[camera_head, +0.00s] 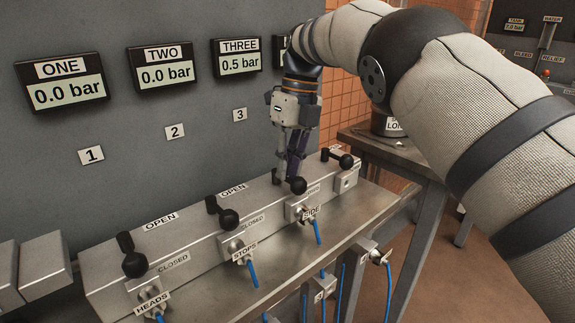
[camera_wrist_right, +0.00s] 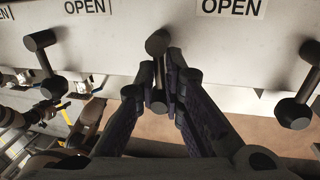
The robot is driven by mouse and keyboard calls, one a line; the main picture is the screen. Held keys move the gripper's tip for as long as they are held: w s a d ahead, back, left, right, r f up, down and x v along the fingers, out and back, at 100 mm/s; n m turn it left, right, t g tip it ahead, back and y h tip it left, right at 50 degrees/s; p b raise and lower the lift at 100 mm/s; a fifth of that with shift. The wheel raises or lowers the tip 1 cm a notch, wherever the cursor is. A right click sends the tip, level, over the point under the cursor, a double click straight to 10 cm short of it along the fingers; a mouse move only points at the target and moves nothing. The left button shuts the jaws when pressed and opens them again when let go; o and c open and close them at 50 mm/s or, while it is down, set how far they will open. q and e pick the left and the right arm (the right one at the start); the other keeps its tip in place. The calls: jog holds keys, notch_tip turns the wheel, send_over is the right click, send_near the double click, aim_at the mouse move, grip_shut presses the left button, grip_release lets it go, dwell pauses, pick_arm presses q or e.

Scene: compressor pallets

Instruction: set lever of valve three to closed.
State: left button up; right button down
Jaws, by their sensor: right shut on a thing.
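The lever of valve three (camera_head: 298,185) is black with a round knob and sits on the grey valve rail, above the SIDE label (camera_head: 310,212). My right gripper (camera_head: 290,172) comes down on it from above, and its fingers hide part of the lever. In the right wrist view the two dark fingers (camera_wrist_right: 163,92) are shut on the lever (camera_wrist_right: 158,45), one on each side. The display THREE (camera_head: 238,64) reads 0.5 bar. The open and closed labels beside this lever are mostly hidden or too small to read in the head view.
Lever one (camera_head: 134,263) and lever two (camera_head: 228,218) stand to the left on the same rail. Another lever (camera_head: 345,160) is close on the right. Displays ONE (camera_head: 66,90) and TWO (camera_head: 166,73) read 0.0 bar. Blue hoses (camera_head: 253,273) hang in front.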

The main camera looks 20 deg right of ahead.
jog(key=shift+s+a+f, duration=0.1)
jog(key=shift+a+f, duration=0.2)
jog(key=shift+f, duration=0.1)
jog(key=c, duration=1.7)
grip_release()
jog(key=shift+a, duration=0.1)
jog(key=shift+r, duration=0.2)
jog(key=shift+r, duration=0.1)
